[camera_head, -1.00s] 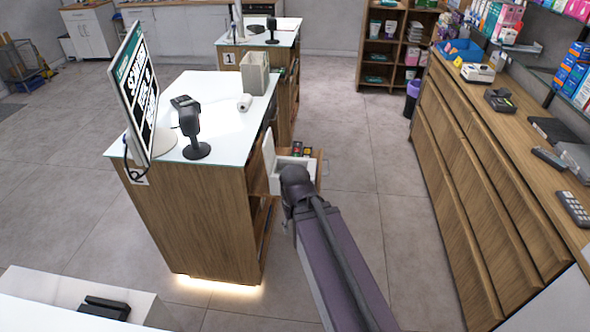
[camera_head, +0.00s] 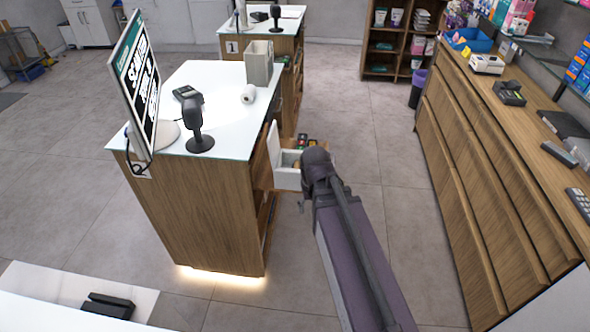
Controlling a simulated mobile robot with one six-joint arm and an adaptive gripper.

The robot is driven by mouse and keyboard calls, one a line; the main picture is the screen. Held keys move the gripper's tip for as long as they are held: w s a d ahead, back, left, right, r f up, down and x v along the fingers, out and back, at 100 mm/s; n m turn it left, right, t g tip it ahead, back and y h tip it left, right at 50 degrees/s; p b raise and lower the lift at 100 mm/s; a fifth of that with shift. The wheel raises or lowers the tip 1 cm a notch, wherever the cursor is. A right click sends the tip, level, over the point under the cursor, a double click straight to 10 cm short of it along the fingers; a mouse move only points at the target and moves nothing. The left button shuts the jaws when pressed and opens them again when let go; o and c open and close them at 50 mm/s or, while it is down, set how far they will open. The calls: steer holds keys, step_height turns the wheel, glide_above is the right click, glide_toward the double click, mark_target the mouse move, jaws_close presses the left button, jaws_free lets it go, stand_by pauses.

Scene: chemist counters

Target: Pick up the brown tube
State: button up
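I cannot make out a brown tube in the head view. An open drawer on the right side of the near counter holds a white open box (camera_head: 287,178) and several small dark, red and green items (camera_head: 302,141) behind it. My arm reaches from the lower right up to this drawer. Its wrist end covers the drawer's right part. My gripper is hidden behind the wrist, so its fingers and anything in them do not show.
The near counter (camera_head: 190,215) carries a screen (camera_head: 137,85), a dark scanner on a stand (camera_head: 198,130), a card terminal, a white roll and a grey holder (camera_head: 258,65). A long wooden cabinet (camera_head: 465,150) stands at right. Clear floor (camera_head: 380,140) lies between.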

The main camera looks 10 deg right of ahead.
steer(key=w+r+m+p, duration=0.1)
steer(key=w+r+p, duration=0.1)
steer(key=w, duration=1.1)
steer(key=w+r+m+p, duration=0.2)
steer(key=w+r, duration=0.1)
steer(key=w, duration=1.1)
steer(key=shift+p, duration=0.3)
steer(key=shift+d+f, duration=0.1)
steer(key=shift+f, duration=0.15)
steer(key=b, duration=0.9)
glide_above(296, 167)
step_height(296, 167, down, 8)
steer(key=shift+f, duration=0.15)
steer(key=shift+w+f+b, duration=0.1)
steer(key=shift+f+b, duration=2.3)
steer(key=shift+f, duration=0.2)
steer(key=c, duration=0.8)
steer(key=shift+d, duration=0.1)
